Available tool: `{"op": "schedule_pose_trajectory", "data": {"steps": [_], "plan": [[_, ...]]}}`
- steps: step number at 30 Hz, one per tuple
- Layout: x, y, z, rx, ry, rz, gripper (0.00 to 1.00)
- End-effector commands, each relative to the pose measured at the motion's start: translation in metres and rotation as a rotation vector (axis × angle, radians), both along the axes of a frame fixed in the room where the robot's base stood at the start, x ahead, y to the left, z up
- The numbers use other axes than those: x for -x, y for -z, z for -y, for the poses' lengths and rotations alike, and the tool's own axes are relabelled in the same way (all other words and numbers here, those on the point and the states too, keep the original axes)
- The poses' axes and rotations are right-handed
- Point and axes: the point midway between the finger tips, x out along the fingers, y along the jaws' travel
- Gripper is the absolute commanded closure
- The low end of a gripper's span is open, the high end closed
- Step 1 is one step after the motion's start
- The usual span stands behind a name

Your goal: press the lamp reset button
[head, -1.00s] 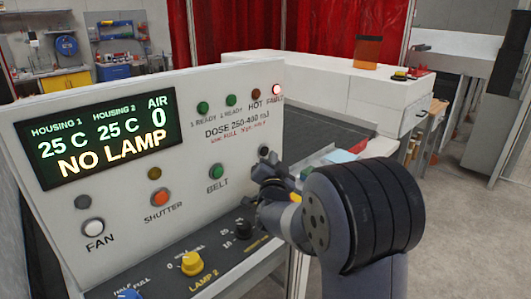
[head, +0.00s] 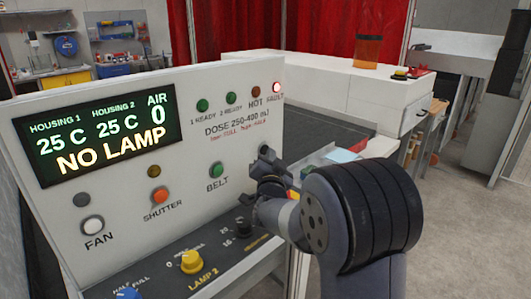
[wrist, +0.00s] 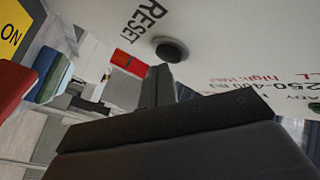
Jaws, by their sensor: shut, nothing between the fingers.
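The lamp reset button is a dark round button (wrist: 170,50) beside the printed word RESET on the pale panel in the wrist view. My gripper (wrist: 157,74) is shut and empty, its dark fingertips just beside the button in that view. A small gap shows in the picture between them, but I cannot tell the depth. In the head view my gripper (head: 262,187) is at the panel's right side, right of the green BELT button (head: 216,170). There the reset button is hard to tell apart from the dark gripper. The display (head: 98,137) reads NO LAMP.
The control panel (head: 210,135) also carries the SHUTTER button (head: 160,195), the FAN button (head: 93,225) and a red-white lit FAULT lamp (head: 277,87). Below is a dark shelf with a yellow knob (head: 192,262) and a black knob (head: 244,226). A conveyor bed lies behind.

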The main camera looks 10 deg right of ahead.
Motion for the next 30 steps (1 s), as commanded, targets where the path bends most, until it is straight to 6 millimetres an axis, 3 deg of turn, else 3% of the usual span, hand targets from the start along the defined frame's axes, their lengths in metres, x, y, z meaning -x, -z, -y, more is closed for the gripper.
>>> {"op": "schedule_pose_trajectory", "data": {"steps": [30], "plan": [[-0.0067,0.0002,-0.0050,0.000,0.000,0.000,1.00]]}}
